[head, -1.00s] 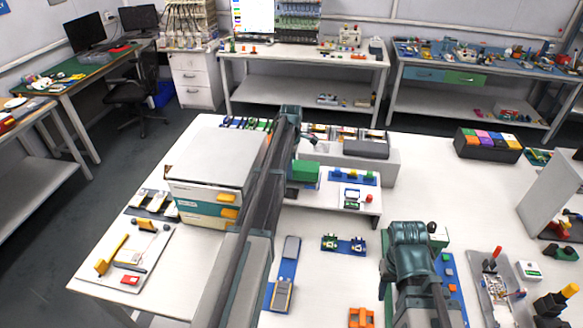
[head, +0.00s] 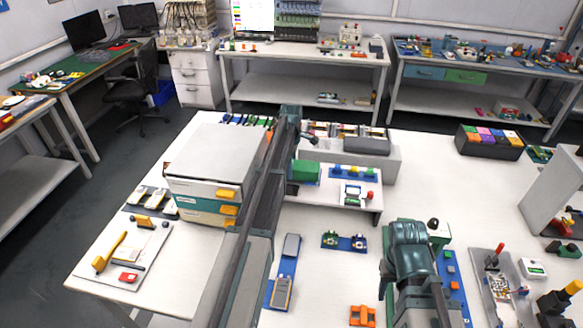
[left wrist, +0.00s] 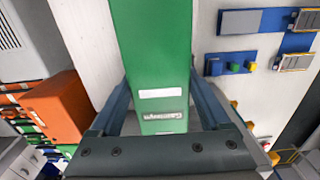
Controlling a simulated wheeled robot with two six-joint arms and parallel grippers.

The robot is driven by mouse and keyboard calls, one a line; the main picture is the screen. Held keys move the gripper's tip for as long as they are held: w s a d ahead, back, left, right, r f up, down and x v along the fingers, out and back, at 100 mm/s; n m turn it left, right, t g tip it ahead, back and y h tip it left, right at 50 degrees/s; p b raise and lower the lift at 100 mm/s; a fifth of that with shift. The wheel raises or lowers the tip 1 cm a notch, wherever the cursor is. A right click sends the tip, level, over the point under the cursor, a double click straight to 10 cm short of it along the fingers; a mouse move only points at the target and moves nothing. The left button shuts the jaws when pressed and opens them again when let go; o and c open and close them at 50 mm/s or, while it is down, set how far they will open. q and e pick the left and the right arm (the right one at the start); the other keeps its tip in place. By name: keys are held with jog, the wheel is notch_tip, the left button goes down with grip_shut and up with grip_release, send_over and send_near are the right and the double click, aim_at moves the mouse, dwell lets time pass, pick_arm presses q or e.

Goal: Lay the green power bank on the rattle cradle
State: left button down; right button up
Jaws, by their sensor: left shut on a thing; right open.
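The green power bank (left wrist: 152,45) stands out large in the left wrist view, between the fingers of my left gripper (left wrist: 160,100), with white label strips facing the camera. In the head view the green block (head: 306,171) shows at the end of my left arm, above the white raised shelf; a blue edge shows beside it. Whether it touches anything below is hidden. My left gripper is shut on it. I cannot tell which thing is the rattle cradle. My right arm (head: 410,250) is at the lower right, away from the power bank; its fingers are not clearly seen.
A blue strip with coloured knobs (head: 355,174) is right of the green block. A grey-topped unit (head: 365,146) is behind. An orange piece (head: 361,316) and a blue board (head: 344,242) lie in front.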

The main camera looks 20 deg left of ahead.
pick_arm(q)
jog(key=shift+f+b, duration=0.3)
jog(key=shift+f, duration=0.05)
grip_release()
jog(key=shift+r, duration=0.1)
notch_tip(320, 180, up, 14)
jog(key=p, duration=1.4)
